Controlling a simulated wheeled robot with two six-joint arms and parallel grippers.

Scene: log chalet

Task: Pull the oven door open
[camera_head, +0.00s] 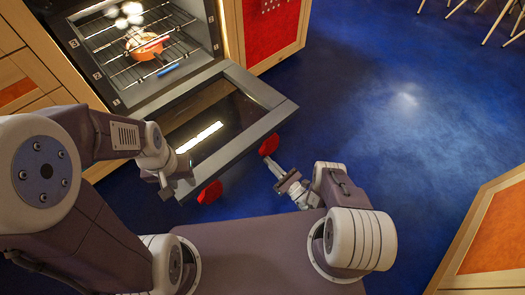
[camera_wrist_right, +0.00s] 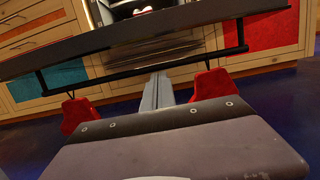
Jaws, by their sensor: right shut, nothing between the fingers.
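The oven door (camera_head: 235,118) is folded down and open, with its dark glass facing up. The oven cavity (camera_head: 120,40) behind it is exposed. In the right wrist view the door (camera_wrist_right: 150,42) crosses the upper part, with a dark handle bar (camera_wrist_right: 130,71) below its edge. My right gripper (camera_head: 271,163) is just off the door's front edge; its grey fingers (camera_wrist_right: 158,88) are shut and empty, pointing toward the bar. Contact with the bar cannot be told. My left gripper (camera_head: 166,190) is at the door's near left corner; its fingers are too small to read.
An orange pan (camera_head: 144,45) sits on the oven's wire rack. Two red pieces (camera_head: 268,145) (camera_head: 210,192) show at the door's front edge. Wooden cabinets flank the oven, one with a red panel (camera_head: 270,28). Blue floor (camera_head: 400,120) is clear to the right; a wooden cabinet (camera_head: 490,235) stands at lower right.

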